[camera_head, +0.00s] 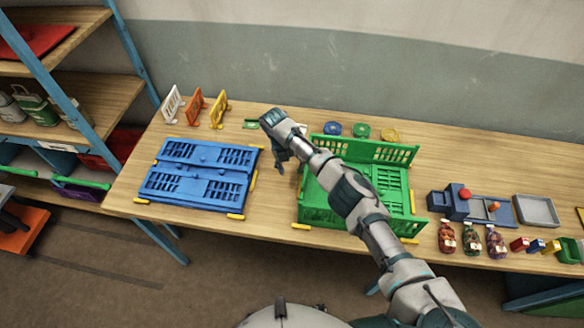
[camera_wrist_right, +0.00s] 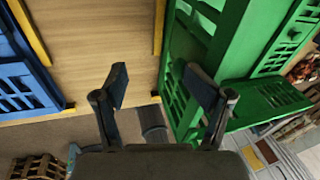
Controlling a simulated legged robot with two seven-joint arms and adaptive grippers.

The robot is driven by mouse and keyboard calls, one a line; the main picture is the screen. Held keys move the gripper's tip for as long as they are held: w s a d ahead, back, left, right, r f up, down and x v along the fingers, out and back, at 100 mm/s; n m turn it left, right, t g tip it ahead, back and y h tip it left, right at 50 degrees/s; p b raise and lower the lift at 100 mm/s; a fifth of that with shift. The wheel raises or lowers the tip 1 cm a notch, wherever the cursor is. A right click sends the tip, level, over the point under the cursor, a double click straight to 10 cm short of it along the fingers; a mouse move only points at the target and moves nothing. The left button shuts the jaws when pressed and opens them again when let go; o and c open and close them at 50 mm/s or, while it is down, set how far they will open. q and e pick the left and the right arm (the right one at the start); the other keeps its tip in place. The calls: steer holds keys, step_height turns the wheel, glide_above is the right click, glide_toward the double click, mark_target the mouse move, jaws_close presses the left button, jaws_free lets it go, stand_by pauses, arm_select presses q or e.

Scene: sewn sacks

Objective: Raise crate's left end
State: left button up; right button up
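The green crate (camera_head: 392,190) lies on the table at centre right, its far side wall (camera_head: 345,150) standing up. My arm covers much of its middle and left part, so how the left end lies is hard to tell. The crate also fills the right of the right wrist view (camera_wrist_right: 225,45). My right gripper (camera_head: 278,152) is over the table just beyond and left of the crate's left end. In the right wrist view its fingers (camera_wrist_right: 160,88) are apart with nothing between them; one finger overlaps the green crate's edge in the picture. Contact cannot be told. My left gripper is not in view.
A folded blue crate (camera_head: 200,172) lies to the left, with yellow strips by both crates. White, orange and yellow panels (camera_head: 195,106) stand behind it. Discs (camera_head: 361,131) lie behind the green crate. Trays (camera_head: 536,210) and small jars (camera_head: 472,240) are at right. Bare wood (camera_head: 272,190) lies between the crates.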

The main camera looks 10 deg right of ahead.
steer(key=shift+s+f, duration=0.1)
steer(key=shift+f, duration=0.25)
steer(key=v, duration=1.2)
steer(key=shift+a+r, duration=0.2)
steer(key=shift+r, duration=0.1)
steer(key=shift+c, duration=1.3)
steer(key=shift+w+d, duration=0.1)
steer(key=shift+w, duration=0.15)
steer(key=shift+d, duration=0.2)
steer(key=shift+s, duration=0.1)
